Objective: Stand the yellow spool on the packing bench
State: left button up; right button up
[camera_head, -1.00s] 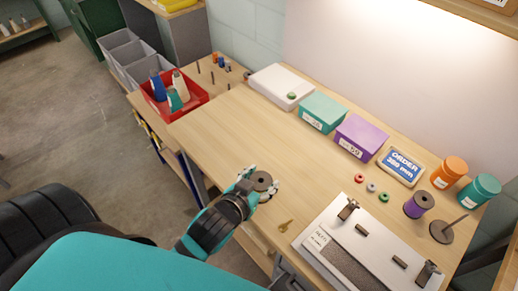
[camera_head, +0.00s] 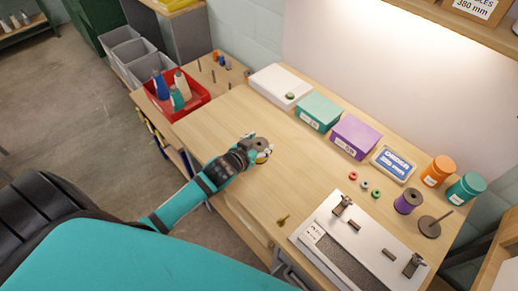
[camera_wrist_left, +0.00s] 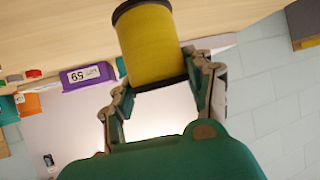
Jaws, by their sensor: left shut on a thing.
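The yellow spool (camera_wrist_left: 158,45) has dark end flanges and sits between the two fingers of my left gripper (camera_wrist_left: 165,92) in the left wrist view. In the head view my left gripper (camera_head: 258,152) is shut on the spool, whose dark top flange (camera_head: 260,144) faces up. The spool is over the middle of the packing bench (camera_head: 225,115), roughly upright. I cannot tell whether its lower end touches the wood. My right gripper is not in view.
A white case (camera_head: 272,84), teal box (camera_head: 318,111) and purple box (camera_head: 355,137) line the back. A purple spool (camera_head: 407,201), small rings and a metal fixture (camera_head: 350,245) are at the right. A red bin (camera_head: 190,95) is at the left. Bare wood surrounds the gripper.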

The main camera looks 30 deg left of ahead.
pick_arm(q)
jog(key=shift+s+d+f, duration=0.1)
jog(key=shift+f, duration=1.6)
jog(key=o, duration=1.2)
jog(key=shift+r, duration=0.2)
jog(key=v, duration=1.2)
jog(key=shift+r+b, duration=0.1)
jog(key=shift+b, duration=0.2)
